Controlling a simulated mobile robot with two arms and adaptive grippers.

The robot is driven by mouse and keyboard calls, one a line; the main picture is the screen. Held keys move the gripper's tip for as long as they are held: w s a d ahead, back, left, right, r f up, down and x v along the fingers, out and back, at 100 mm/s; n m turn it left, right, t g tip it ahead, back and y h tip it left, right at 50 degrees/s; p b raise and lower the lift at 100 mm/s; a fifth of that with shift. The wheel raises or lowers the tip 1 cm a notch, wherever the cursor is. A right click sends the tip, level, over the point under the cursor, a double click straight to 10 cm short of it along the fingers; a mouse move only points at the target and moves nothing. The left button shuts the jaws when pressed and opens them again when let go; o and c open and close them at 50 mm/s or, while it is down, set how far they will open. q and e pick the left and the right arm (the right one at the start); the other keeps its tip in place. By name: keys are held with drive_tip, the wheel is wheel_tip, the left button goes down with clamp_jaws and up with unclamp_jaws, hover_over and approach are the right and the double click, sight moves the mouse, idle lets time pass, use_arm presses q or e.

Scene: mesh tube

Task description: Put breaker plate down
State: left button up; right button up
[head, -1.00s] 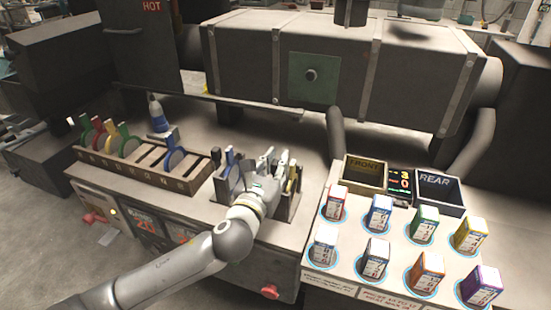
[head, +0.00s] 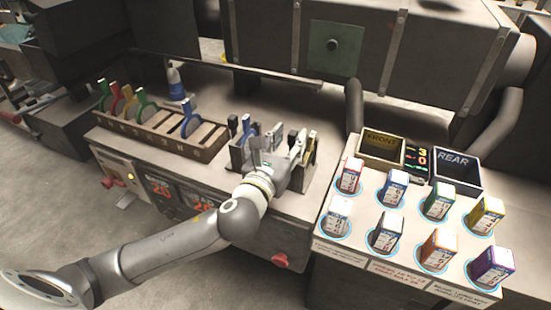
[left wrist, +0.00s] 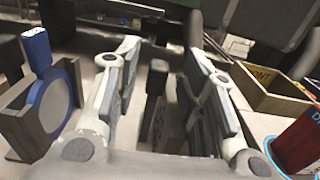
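My left gripper (head: 280,145) is over the small dark rack on the bench. In the left wrist view its two pale fingers (left wrist: 165,85) stand apart, with a dark grey upright handle (left wrist: 156,80) showing between them. Neither finger visibly touches this handle. I cannot tell which breaker plate, if any, it belongs to. A blue-handled plate (left wrist: 50,95) stands in the rack left of the fingers; its handle also shows in the head view (head: 246,125). The long slotted rack (head: 150,133) holds green, red, yellow and blue plates (head: 187,118) upright. My right gripper is out of view.
A blue-and-white bottle (head: 176,85) stands behind the long rack. To the right are FRONT (head: 383,146) and REAR (head: 458,170) bins and a panel of several coloured boxes (head: 392,190). A large dark machine barrel (head: 290,35) spans the back.

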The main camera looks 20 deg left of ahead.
use_arm(q)
drive_tip(key=s, duration=0.9)
drive_tip(key=shift+a+b, duration=0.15)
drive_tip(key=shift+b, duration=0.15)
